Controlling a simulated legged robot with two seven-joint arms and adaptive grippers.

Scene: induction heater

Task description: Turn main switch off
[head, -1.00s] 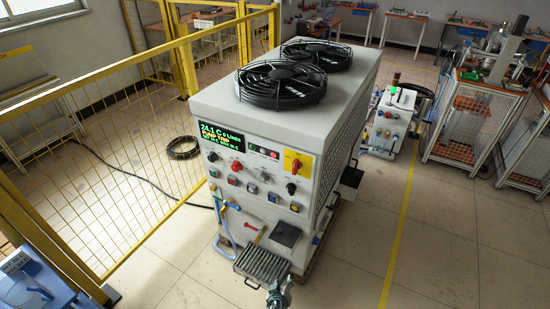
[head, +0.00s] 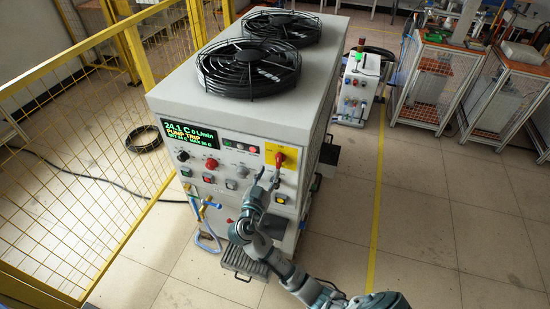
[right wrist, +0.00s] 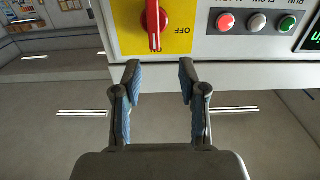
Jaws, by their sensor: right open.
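The main switch (head: 280,158) is a red rotary handle on a yellow plate at the upper right of the heater's front panel. In the right wrist view the red handle (right wrist: 153,22) stands upright in the picture, with an upside-down "OFF" label to its right on the yellow plate (right wrist: 180,42). My right gripper (head: 268,182) is just in front of and below the switch in the head view. In the right wrist view its two fingers (right wrist: 159,72) are open and empty, apart from the handle. My left gripper is not in view.
The heater cabinet (head: 180,98) has a lit display (head: 188,132) reading "PUMP TRIP". Several knobs and buttons sit left of the switch. A yellow fence (head: 90,150) stands at the left. A cart (head: 361,85) and workbenches (head: 425,82) are behind at the right; the right floor is clear.

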